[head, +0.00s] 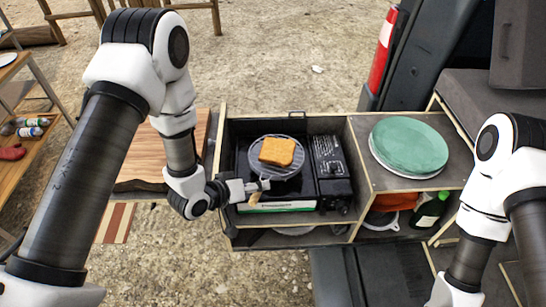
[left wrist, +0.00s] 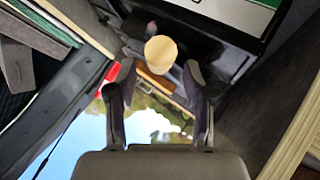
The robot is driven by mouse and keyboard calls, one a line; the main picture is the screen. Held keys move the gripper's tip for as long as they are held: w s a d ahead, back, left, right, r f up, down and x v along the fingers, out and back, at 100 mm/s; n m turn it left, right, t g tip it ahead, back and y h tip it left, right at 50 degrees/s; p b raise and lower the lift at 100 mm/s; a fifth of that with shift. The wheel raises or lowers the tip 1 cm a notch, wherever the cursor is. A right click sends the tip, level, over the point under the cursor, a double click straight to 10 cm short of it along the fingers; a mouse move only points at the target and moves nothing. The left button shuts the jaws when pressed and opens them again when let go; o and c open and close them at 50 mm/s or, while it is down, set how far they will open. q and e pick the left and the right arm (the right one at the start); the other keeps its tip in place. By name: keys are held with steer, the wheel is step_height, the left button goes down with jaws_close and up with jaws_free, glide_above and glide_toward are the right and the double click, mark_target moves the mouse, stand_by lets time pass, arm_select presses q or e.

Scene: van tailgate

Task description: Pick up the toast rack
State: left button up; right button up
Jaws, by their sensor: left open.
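The toast rack (head: 297,160) is a round grey wire rack on the camping stove in the open drawer. A slice of toast (head: 277,151) lies on it. Its wooden handle (head: 254,198) points toward the drawer's front. My left gripper (head: 259,186) is at the handle, coming from the left. In the left wrist view, my left gripper (left wrist: 159,72) is open, and the handle's round pale end (left wrist: 160,52) shows between its fingertips. I cannot tell whether a finger touches it. My right gripper is outside the views; only the right arm shows.
The stove (head: 331,165) has a black control side at its right. Green plates (head: 409,145) are stacked on the right-hand top. A dark bottle (head: 430,211) and a red-orange item (head: 393,201) sit below. A wooden board (head: 143,160) lies left of the drawer.

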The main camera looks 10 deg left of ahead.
mark_target(270, 168)
arm_select(q)
steer(key=x, duration=0.2)
steer(key=shift+w+d, duration=0.2)
steer(key=shift+d, duration=0.1)
steer(key=shift+w+f, duration=0.25)
steer(key=shift+f, duration=0.05)
steer(key=shift+s+a+r, duration=0.1)
steer(key=c, duration=0.9)
jaws_close()
steer(key=shift+r, duration=0.1)
